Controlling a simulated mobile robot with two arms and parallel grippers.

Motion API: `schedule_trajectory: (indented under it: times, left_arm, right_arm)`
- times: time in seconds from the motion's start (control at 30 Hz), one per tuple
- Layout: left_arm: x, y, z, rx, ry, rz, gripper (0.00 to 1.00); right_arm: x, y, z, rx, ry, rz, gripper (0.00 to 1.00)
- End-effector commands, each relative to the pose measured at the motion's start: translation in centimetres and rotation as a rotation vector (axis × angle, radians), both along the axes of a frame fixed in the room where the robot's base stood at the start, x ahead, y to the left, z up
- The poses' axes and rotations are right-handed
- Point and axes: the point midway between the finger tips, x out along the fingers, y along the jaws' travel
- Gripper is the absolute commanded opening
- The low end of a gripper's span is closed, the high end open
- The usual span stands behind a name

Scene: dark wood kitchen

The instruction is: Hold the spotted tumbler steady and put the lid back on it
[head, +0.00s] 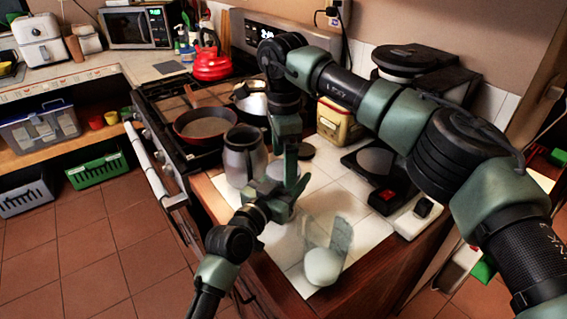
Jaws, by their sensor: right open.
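A small greyish cylinder (283,212), which may be the tumbler, stands on the white tiled counter, mostly hidden behind my grippers. Any spots on it are too small to tell. My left gripper (268,196) comes in low from the left and is right beside it. Whether its fingers touch or grip it is hidden. My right gripper (293,183) points down just above the cylinder, open, overlapping the left one in the picture.
A grey metal jug (245,160) stands close on the left. A pale rounded item (323,267) with a clear part lies near the front counter edge. A black scale-like device (380,172) is at right. The stove holds a pan (205,125) and a red kettle (209,62).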

Motion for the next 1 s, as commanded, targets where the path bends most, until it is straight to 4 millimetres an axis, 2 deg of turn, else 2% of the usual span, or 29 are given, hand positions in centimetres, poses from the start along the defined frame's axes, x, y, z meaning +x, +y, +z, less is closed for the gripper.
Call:
schedule_trajectory:
  times: [0.3, 0.5, 0.67, 0.93, 0.97, 1.0]
  left_arm:
    - [0.0, 0.0, 0.2, -0.002, -0.003, 0.0, 0.0]
    - [0.0, 0.0, 0.2, -0.002, -0.003, 0.0, 0.0]
    - [0.0, 0.0, 0.2, -0.002, -0.003, 0.001, 0.0]
    - [0.0, 0.0, 0.2, -0.002, -0.003, 0.001, 0.0]
    - [0.0, 0.0, 0.2, -0.002, -0.003, 0.001, 0.66]
    - [0.0, 0.0, 0.2, -0.002, -0.003, 0.0, 0.77]
  right_arm:
    - [0.1, 0.1, 6.8, 0.002, -0.004, 0.0, 0.96]
    - [0.1, 0.1, 9.8, 0.001, -0.001, -0.001, 0.96]
    - [0.1, 0.1, 10.7, 0.001, -0.001, 0.002, 0.96]
    - [0.1, 0.0, 10.8, 0.001, 0.0, 0.001, 0.96]
    - [0.1, 0.0, 10.8, 0.001, 0.0, 0.001, 0.96]
    - [0.1, 0.0, 10.8, 0.001, 0.0, 0.001, 0.96]
